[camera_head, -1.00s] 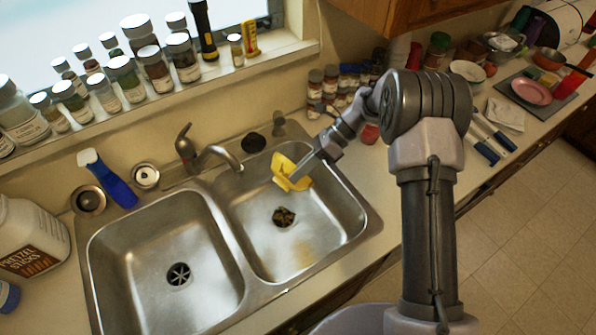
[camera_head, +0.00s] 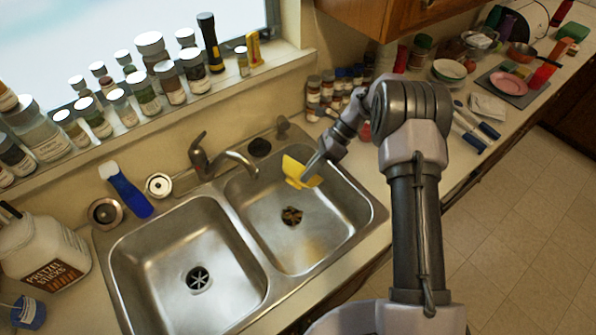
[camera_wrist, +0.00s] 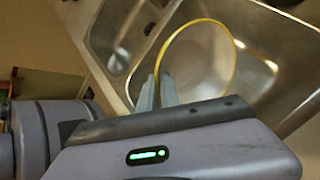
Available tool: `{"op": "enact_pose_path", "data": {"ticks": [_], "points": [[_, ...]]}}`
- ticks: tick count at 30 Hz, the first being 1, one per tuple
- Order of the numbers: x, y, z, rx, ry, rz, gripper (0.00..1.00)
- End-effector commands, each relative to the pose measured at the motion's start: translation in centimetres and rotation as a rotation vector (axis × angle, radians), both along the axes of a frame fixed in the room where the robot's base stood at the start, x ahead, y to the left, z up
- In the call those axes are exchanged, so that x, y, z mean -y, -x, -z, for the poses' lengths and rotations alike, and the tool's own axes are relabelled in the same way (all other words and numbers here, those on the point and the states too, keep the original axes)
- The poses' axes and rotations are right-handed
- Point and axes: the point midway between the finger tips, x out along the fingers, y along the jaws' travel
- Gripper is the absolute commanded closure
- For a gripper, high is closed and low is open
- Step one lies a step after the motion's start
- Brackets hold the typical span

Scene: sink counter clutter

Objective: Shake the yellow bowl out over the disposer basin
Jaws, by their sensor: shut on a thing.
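The yellow bowl (camera_head: 299,172) hangs tilted over the back of the right basin (camera_head: 262,215), with its rim sloping. This basin has a dark drain (camera_head: 291,216) with brownish bits in it. My gripper (camera_head: 312,174) is shut on the bowl's edge from the right. In the wrist view the gripper fingers (camera_wrist: 158,92) meet the bowl's yellow rim (camera_wrist: 172,38) at its left side.
The faucet (camera_head: 232,157) reaches over the sink just left of the bowl. The left basin (camera_head: 160,265) is empty, with a metal strainer (camera_head: 198,279). Jars (camera_head: 315,95) crowd the back counter behind my arm.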

Motion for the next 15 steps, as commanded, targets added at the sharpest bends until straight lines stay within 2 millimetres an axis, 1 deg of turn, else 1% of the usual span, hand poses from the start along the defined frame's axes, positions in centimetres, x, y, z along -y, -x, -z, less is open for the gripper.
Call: {"op": "enact_pose_path", "data": {"ticks": [2, 3, 6, 15], "points": [[-0.8, 0.7, 0.7, 0.087, 0.074, -0.005, 1.0], [-1.0, 1.0, 1.2, 0.125, 0.108, -0.003, 1.0], [-1.3, 1.4, 1.9, 0.195, 0.169, -0.003, 1.0], [-2.6, 2.8, 2.6, 0.418, 0.361, -0.005, 1.0]]}}
